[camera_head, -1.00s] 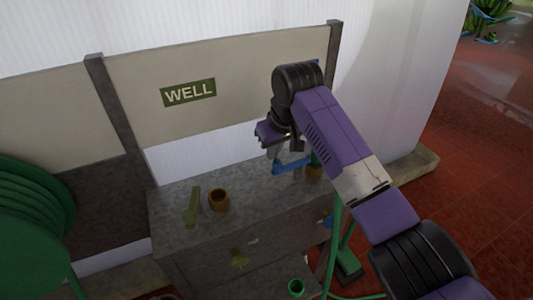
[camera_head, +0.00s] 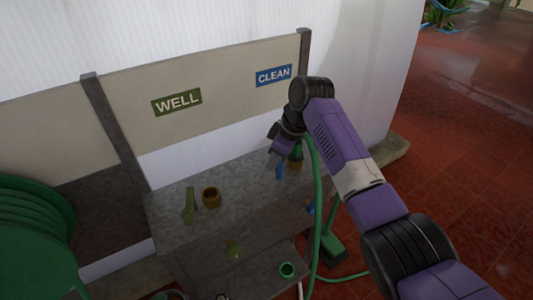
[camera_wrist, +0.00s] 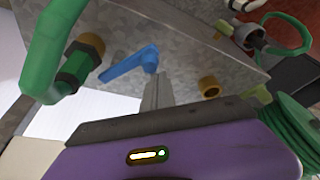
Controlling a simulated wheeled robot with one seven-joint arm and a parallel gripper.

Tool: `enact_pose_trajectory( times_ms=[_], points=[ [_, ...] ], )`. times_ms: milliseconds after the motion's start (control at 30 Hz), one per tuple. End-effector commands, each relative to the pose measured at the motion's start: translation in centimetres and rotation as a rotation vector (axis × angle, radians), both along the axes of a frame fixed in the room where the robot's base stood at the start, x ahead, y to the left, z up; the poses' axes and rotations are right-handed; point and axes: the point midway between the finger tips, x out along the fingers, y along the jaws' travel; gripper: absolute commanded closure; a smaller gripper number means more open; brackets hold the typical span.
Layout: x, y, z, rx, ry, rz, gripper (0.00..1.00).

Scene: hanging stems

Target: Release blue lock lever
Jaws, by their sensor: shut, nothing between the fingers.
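The blue lock lever (camera_head: 279,172) is at the right end of the grey bench, just left of a hose coupling. In the wrist view the lever (camera_wrist: 128,64) is a bent blue bar, its short bend near the fingertips and its long arm reaching left towards the coupling. My gripper (camera_wrist: 157,80) is shut and empty, its fingertips beside the bent end; I cannot tell whether they touch it. In the head view my gripper (camera_head: 278,158) is above the lever, partly hiding it and the bench there.
A green hose with a brass coupling (camera_wrist: 86,47) is close to the lever. A blue CLEAN sign (camera_head: 273,75) and green WELL sign (camera_head: 176,102) are on the back board. An olive lever (camera_head: 189,205) and brass ring (camera_head: 211,197) stand on the bench's left. A green reel (camera_head: 30,235) is far left.

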Motion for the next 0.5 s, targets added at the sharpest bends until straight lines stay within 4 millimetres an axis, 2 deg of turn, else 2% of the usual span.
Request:
enact_pose_trajectory(
  times_ms=[200,500],
  points=[
    [-0.3,-1.3,0.2,0.0,0.0,-0.004,1.0],
    [-0.5,-2.3,0.0,0.0,0.0,-0.003,1.0]
  ],
)
